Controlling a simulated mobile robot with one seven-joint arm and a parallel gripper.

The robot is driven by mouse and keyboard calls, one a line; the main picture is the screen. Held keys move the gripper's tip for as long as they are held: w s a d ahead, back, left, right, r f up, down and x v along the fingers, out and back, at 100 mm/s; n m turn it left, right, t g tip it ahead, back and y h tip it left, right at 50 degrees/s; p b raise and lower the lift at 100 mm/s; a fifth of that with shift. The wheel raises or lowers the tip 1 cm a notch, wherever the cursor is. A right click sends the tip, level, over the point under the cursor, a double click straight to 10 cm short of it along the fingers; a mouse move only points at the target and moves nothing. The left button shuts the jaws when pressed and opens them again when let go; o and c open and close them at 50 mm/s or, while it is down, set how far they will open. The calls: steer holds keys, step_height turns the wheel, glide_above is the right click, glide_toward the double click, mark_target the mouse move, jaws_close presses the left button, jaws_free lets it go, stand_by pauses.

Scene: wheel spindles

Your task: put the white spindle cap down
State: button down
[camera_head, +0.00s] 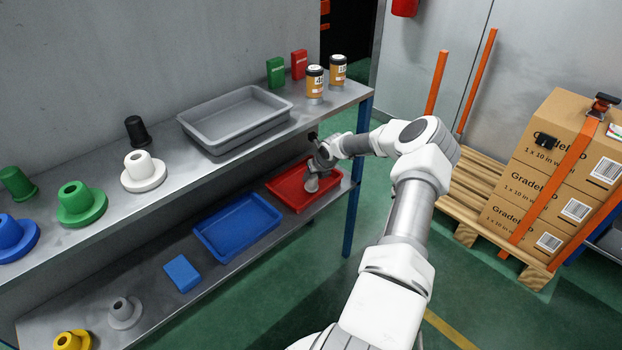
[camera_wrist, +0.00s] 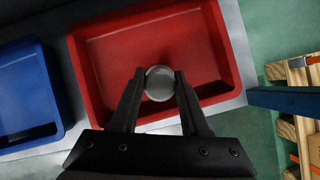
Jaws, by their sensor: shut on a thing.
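The white spindle cap (camera_wrist: 159,83) sits between the two fingertips of my gripper (camera_wrist: 155,88), which is shut on it. In the wrist view its round end faces the camera, over the red tray (camera_wrist: 90,70). In the head view my gripper (camera_head: 318,172) reaches down into the red tray (camera_head: 338,178) on the lower shelf, with the pale cap (camera_head: 311,185) below it. I cannot tell whether the cap touches the tray floor. No other thing shows in the tray.
A blue tray (camera_head: 205,243) stands left of the red one. The upper shelf (camera_head: 215,172) overhangs, with a grey tray (camera_head: 190,124) and a white spindle (camera_head: 143,178). A blue post (camera_head: 357,200) stands close at right. A blue block (camera_head: 182,273) lies on the lower shelf.

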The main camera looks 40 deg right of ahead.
steer(key=shift+w+g, duration=0.5)
steer(key=shift+g, duration=0.3)
steer(key=shift+s+f+b, duration=0.1)
steer(key=shift+f+b, duration=0.5)
steer(key=shift+f, duration=0.1)
steer(key=shift+c, duration=1.9)
jaws_free()
steer(key=shift+f, duration=0.1)
